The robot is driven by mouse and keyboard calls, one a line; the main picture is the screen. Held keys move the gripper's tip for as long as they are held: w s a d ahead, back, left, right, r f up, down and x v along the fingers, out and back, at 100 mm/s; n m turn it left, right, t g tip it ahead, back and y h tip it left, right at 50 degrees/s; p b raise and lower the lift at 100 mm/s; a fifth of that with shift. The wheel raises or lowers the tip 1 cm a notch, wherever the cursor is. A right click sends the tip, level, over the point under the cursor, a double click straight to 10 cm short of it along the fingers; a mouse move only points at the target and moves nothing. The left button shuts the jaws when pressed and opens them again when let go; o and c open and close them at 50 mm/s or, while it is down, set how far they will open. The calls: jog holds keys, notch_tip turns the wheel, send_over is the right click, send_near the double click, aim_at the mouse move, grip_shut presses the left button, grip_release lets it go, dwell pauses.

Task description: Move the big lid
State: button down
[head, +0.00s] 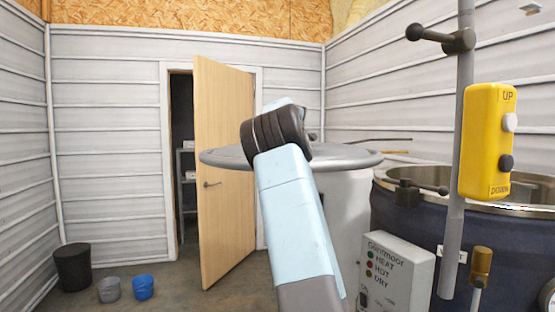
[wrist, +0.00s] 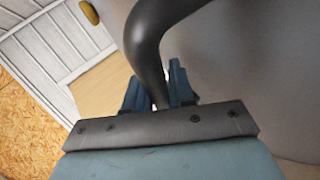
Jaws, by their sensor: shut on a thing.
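The big lid (head: 350,160) is a wide grey disc, roughly level, in front of and above a pale drum (head: 347,200) in the head view. My arm crosses in front of the lid and hides part of it and my gripper there. In the wrist view, my gripper (wrist: 160,92) is shut on a dark curved handle (wrist: 150,45). The grey surface of the lid (wrist: 240,65) fills the right of that view. I cannot tell whether the lid touches the drum.
A dark blue vat (head: 405,215) with an open metal rim stands at the right. A grey pole carries a yellow UP/DOWN control box (head: 487,140). A white control box (head: 393,275) is at the front. A wooden door (head: 225,170) stands ajar. Buckets (head: 110,289) sit at the left.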

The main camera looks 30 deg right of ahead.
jog(key=shift+m+g+h, duration=0.4)
jog(key=shift+m+h, duration=0.2)
jog(key=shift+m, duration=0.1)
jog(key=s+d+r, duration=0.2)
jog(key=s+d, duration=0.1)
jog(key=d, duration=0.1)
jog(key=s+d+r, duration=0.1)
jog(key=s+d, duration=0.1)
jog(key=d, duration=0.3)
jog(key=s+d+r, duration=0.2)
jog(key=s+d, duration=0.1)
jog(key=d, duration=0.1)
jog(key=shift+s+d+r, duration=0.3)
jog(key=shift+s+d, duration=0.05)
jog(key=s+d+m+g+h, duration=0.3)
jog(key=s+d+m+g, duration=0.15)
jog(key=s+d, duration=2.2)
jog(key=s+d+f+m+g+h, duration=0.15)
jog(key=s+d, duration=0.25)
jog(key=s, duration=0.6)
jog(key=s+d+f+m, duration=0.15)
jog(key=s+d, duration=0.25)
jog(key=s, duration=0.6)
notch_tip(320, 180, down, 8)
jog(key=shift+w+d+r, duration=0.2)
jog(key=shift+r, duration=0.05)
jog(key=shift+w+a, duration=0.1)
